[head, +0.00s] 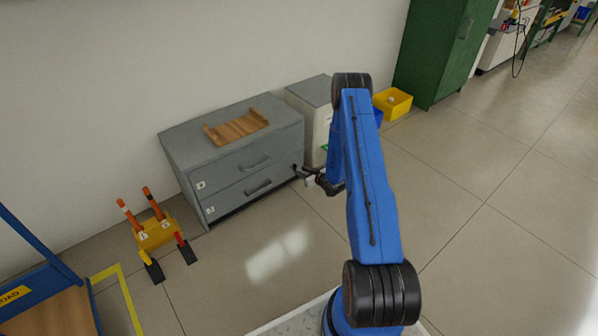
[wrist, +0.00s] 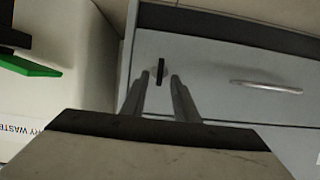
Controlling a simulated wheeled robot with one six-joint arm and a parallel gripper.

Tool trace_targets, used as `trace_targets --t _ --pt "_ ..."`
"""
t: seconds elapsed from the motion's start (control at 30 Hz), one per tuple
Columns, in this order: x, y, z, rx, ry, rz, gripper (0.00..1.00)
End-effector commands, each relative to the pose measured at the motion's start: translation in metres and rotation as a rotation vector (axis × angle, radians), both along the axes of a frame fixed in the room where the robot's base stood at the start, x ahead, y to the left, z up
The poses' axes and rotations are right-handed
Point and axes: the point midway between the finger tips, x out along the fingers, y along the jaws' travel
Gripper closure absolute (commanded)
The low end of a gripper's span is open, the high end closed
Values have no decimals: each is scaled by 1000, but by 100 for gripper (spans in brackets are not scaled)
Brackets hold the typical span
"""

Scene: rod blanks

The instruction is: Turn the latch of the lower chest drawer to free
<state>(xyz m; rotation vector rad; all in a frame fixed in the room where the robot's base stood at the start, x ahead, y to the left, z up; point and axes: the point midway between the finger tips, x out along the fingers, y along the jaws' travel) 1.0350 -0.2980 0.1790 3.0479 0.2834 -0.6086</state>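The grey chest (head: 182,152) stands against the wall with two drawers, each with a bar handle. The lower drawer (head: 232,200) looks closed. The wrist view appears upside down and shows the lower drawer front (wrist: 205,78) with its handle (wrist: 265,87) at the right. The latch (wrist: 161,71) is a small dark bar, upright in that picture and across the handle's direction. My gripper (wrist: 160,80) is open, with one finger on each side of the latch; I cannot tell whether they touch it. In the head view my gripper (head: 302,173) is at the chest's right end.
A brown wooden tray (head: 237,127) lies on the chest. A pale waste cabinet (head: 310,92) stands close to its right. A yellow stand with rods (head: 155,234) is on the floor at left. The floor before the chest is clear.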

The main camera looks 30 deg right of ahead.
Motion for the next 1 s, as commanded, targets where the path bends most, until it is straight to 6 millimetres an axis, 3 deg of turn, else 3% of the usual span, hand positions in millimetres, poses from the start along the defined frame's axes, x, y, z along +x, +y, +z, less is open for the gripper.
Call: trace_targets --t 0.3,0.6,0.8,1.0 --pt "-60 -13 25 1 2 -4 73" --pt "-106 -21 44 1 1 -3 73" --pt "-121 -24 50 1 1 -3 73" --pt "-124 -24 51 0 1 -1 73"
